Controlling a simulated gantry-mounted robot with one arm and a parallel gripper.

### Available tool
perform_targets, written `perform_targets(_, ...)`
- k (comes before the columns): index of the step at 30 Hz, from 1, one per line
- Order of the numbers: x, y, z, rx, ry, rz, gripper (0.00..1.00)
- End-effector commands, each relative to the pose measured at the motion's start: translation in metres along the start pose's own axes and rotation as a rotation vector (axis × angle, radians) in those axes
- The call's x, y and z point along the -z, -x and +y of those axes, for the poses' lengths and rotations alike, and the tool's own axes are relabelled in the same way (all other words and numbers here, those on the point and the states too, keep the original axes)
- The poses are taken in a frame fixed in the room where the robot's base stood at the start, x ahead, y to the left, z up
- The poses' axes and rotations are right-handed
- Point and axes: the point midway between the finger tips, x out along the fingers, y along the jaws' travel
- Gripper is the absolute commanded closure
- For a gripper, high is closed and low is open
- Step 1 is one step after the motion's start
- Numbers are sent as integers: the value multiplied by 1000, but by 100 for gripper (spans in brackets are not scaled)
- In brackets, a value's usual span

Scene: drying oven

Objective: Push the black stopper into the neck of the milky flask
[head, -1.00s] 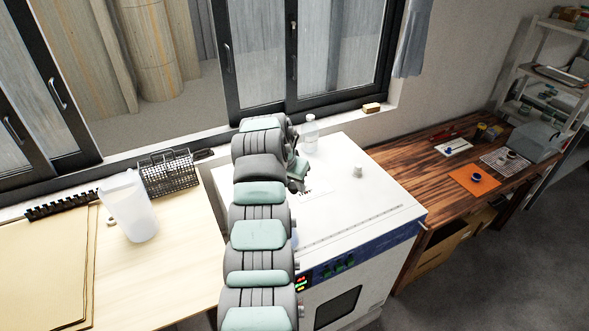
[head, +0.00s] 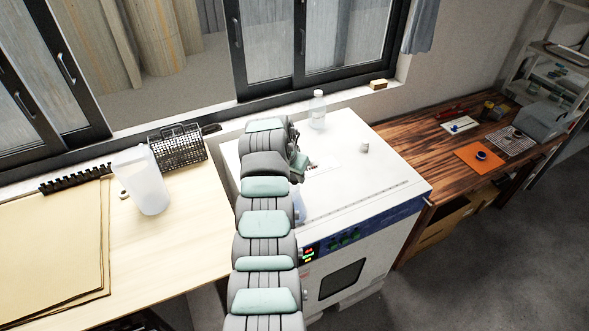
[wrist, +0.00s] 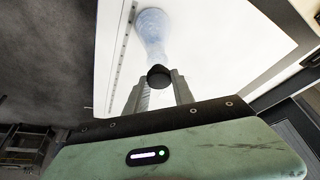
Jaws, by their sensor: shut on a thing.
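The black stopper (wrist: 159,76) is between my gripper's fingertips (wrist: 160,88) in the wrist view, and the jaws are shut on it. The milky flask (wrist: 152,32), pale bluish and translucent, is just beyond the stopper, on the white oven top. Its narrow neck end points toward the stopper, which overlaps it in this view. I cannot tell whether the two touch. In the head view only a bluish sliver of the flask (head: 299,206) shows right of my arm. My arm hides the gripper and the stopper there.
A clear bottle (head: 318,112) stands at the back of the oven top (head: 385,180), with a small pale object (head: 364,147) to its right. A translucent jug (head: 145,185) and a wire basket (head: 178,150) are on the left bench. The right bench holds an orange mat (head: 480,158).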

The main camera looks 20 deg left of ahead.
Motion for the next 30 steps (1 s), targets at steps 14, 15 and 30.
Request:
perform_targets(14, -4, -10, 0, 0, -1, 1, 100)
perform_targets(15, -4, -11, 0, 0, -1, 1, 100)
perform_targets(30, -4, -12, 0, 1, -1, 2, 100)
